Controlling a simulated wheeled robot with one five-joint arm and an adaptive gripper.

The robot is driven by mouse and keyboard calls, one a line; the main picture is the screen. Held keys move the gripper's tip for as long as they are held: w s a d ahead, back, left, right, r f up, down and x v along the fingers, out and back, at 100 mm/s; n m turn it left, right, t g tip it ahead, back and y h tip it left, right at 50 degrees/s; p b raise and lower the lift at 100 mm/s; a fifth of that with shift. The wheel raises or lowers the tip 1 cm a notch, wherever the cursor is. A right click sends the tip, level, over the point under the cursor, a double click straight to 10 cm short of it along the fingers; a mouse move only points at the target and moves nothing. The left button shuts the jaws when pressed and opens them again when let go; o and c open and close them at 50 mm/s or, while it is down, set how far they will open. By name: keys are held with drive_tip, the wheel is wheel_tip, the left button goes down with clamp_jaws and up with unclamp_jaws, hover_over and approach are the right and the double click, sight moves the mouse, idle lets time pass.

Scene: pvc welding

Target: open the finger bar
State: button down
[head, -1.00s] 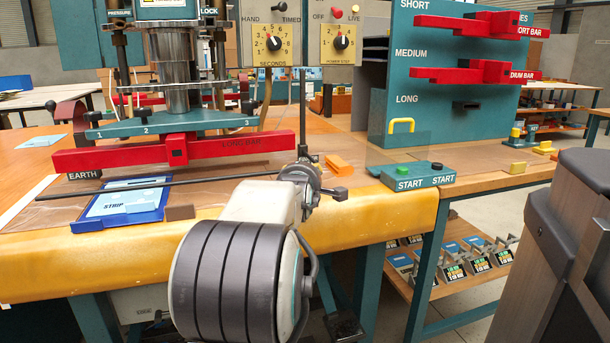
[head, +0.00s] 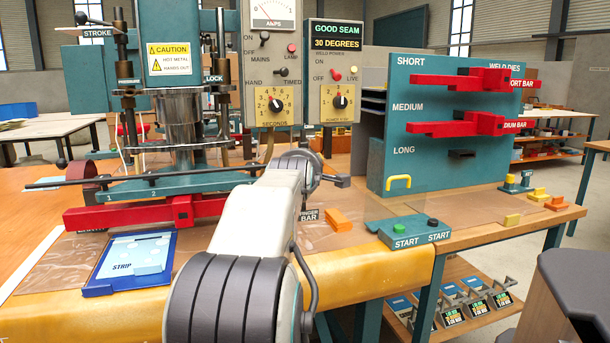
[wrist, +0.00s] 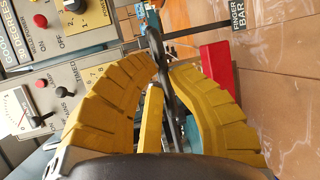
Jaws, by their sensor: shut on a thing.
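The finger bar (head: 130,175) is a long thin black rod. In the head view it is raised off the bench and runs across the front of the press (head: 180,185), at about the height of its teal numbered plate. My gripper (wrist: 165,68) has its yellow ribbed fingers closed around a dark part of the bar in the wrist view. In the head view my arm hides most of the fingers at the bar's right end. The red long bar (head: 140,212) sits below the plate. The "finger bar" label (head: 309,215) lies on the bench right of my arm.
A blue strip tray (head: 100,289) lies on the bench front left. The start button box (head: 415,232), an orange block (head: 339,220) and a clear panel with a yellow handle (head: 398,183) stand to the right. The weld die rack (head: 430,150) rises behind them.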

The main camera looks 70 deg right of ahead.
drive_tip(key=shift+r, duration=0.8)
drive_tip(key=c, duration=1.2)
unclamp_jaws()
drive_tip(key=shift+f, duration=0.1)
drive_tip(key=shift+o, duration=0.2)
drive_tip(key=v, duration=1.2)
